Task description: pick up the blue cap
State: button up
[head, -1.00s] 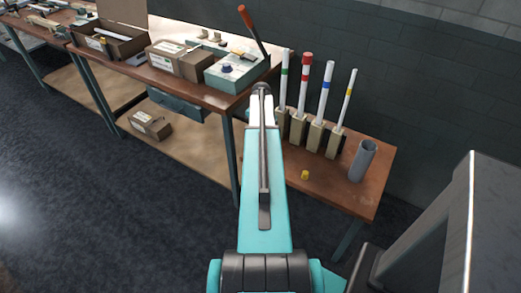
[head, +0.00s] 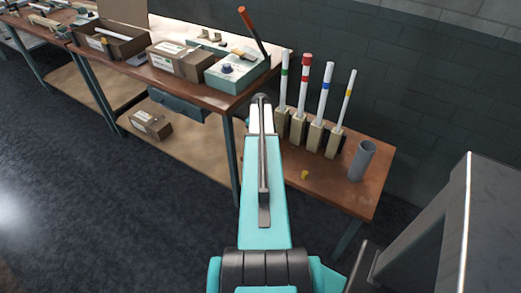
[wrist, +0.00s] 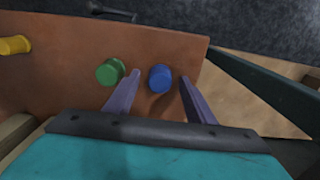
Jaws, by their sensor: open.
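The blue cap (wrist: 160,78) rests on the brown tabletop near its edge in the wrist view. My gripper (wrist: 160,82) is open, and in the picture the cap shows between its two fingers, slightly beyond the tips. I cannot tell how high the fingers are above the table. In the head view my arm hides the blue cap and the gripper's fingers.
A green cap (wrist: 110,72) lies close beside the left finger, and a yellow cap (wrist: 15,45) lies farther left. On the low table (head: 340,190) stand several colour-banded tubes in holders (head: 315,138) and a grey cylinder (head: 362,160). A workbench (head: 190,93) stands to the left.

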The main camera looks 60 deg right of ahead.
jog(key=c, duration=1.1)
jog(key=shift+r, duration=0.2)
jog(key=shift+r+b, duration=0.4)
jog(key=shift+r, duration=0.45)
jog(key=shift+s+a+r, duration=0.15)
jog(key=shift+a+r, duration=0.3)
jog(key=shift+r, duration=0.25)
jog(key=s+a+r+b, duration=0.1)
jog(key=s+a+b, duration=0.2)
jog(key=a, duration=1.1)
jog(key=shift+a+r, duration=0.25)
jog(key=shift+a, duration=0.15)
